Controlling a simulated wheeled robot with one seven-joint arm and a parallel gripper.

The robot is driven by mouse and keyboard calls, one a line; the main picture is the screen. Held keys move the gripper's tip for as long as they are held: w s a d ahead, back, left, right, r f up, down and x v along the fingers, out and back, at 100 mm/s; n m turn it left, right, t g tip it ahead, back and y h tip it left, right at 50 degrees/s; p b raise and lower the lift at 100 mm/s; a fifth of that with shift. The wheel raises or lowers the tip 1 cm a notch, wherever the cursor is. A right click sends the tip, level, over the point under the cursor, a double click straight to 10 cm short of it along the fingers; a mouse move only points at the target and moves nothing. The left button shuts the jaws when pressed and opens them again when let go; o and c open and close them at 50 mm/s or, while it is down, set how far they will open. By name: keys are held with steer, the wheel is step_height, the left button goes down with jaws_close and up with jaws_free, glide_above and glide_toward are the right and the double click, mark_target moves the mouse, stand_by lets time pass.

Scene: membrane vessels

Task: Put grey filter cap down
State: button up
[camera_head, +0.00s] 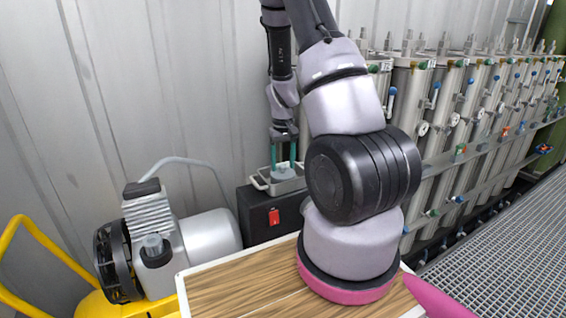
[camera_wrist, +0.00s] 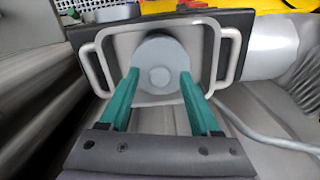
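The grey filter cap (camera_wrist: 160,52) is a round grey disc with a small raised centre. In the wrist view it sits between the tips of my gripper's teal fingers (camera_wrist: 159,80), which meet its sides. In the head view my gripper (camera_head: 283,158) points down with the cap (camera_head: 285,173) at its fingertips. The cap is over or in a light grey metal tray (camera_head: 262,184) with two loop handles; the tray also shows in the wrist view (camera_wrist: 118,42). I cannot tell whether the cap touches the tray floor.
The tray stands on a black box (camera_head: 258,217) with a red switch. A compressor (camera_head: 205,236) with a hose is to its left, beside a yellow frame (camera_head: 45,245). Steel vessels (camera_head: 412,100) with valves stand right. A corrugated wall is close behind.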

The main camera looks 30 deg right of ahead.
step_height(320, 180, up, 13)
step_height(320, 180, up, 16)
steer(key=m+t+y, duration=0.1)
steer(key=t+y, duration=0.1)
steer(key=t, duration=0.2)
glide_above(282, 166)
steer(key=s+a, duration=0.8)
steer(key=s+a+r+t, duration=0.1)
steer(key=s+a+r, duration=0.1)
steer(key=s, duration=0.3)
steer(key=s+a+r+m+t, duration=0.1)
steer(key=s+a+r+t, duration=0.1)
steer(key=s, duration=0.4)
step_height(282, 166, up, 3)
steer(key=shift+s+a+f, duration=0.15)
steer(key=shift+s+a, duration=0.05)
steer(key=shift+a, duration=0.3)
